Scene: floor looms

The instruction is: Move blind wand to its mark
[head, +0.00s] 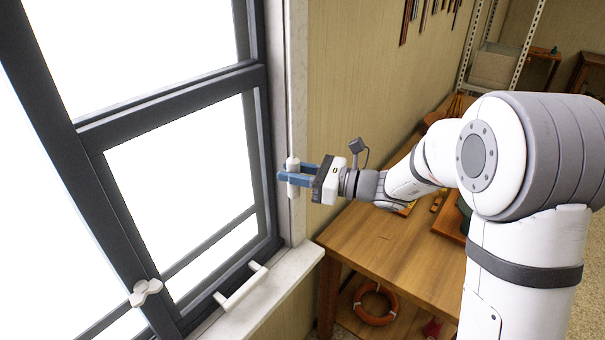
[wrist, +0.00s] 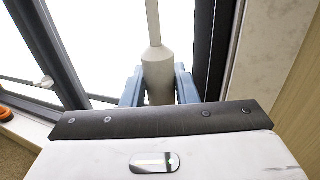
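The blind wand (head: 293,162) is a pale, upright rod with a thicker lower grip, beside the right-hand edge of the window frame. In the wrist view the wand (wrist: 158,72) stands between the blue fingers, its thin shaft rising out of the top of the picture. My gripper (head: 293,176) reaches in from the right, with its fingers on both sides of the thick grip. In the wrist view my gripper (wrist: 159,88) looks closed against both sides of the grip. The fingers hide part of the grip in the head view. I cannot make out a mark.
The dark window frame (head: 165,103) stands close on the left. A white latch (head: 146,292) and a white handle (head: 240,286) are low on the window. A wooden table (head: 385,245) stands below my arm, with an orange ring (head: 375,304) under it.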

